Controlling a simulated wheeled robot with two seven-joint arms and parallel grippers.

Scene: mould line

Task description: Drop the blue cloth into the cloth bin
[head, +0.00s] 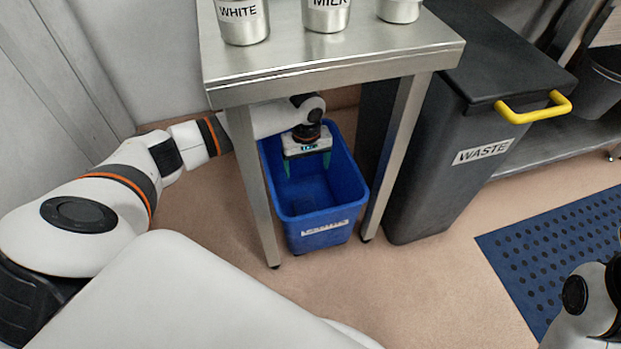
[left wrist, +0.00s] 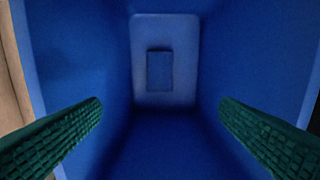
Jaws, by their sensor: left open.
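The blue cloth bin (head: 330,228) stands on the floor under the steel table, with a white label on its front that is too small to read. My left gripper (head: 307,166) reaches under the table and points down into the bin's open top. Its green fingers are apart with nothing between them, as the left wrist view (left wrist: 161,104) also shows. A small dark blue rectangle (left wrist: 159,70) lies on a paler panel inside the bin; it looks like the folded blue cloth, but blue on blue makes this unsure. My right gripper is out of view.
The steel table (head: 330,75) overhangs the bin, with its legs close on both sides. Metal cups marked WHITE (head: 242,20) and MILK (head: 326,14) stand on it. A dark waste bin (head: 450,165) with a yellow handle is to the right. A blue mat (head: 560,250) lies beyond.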

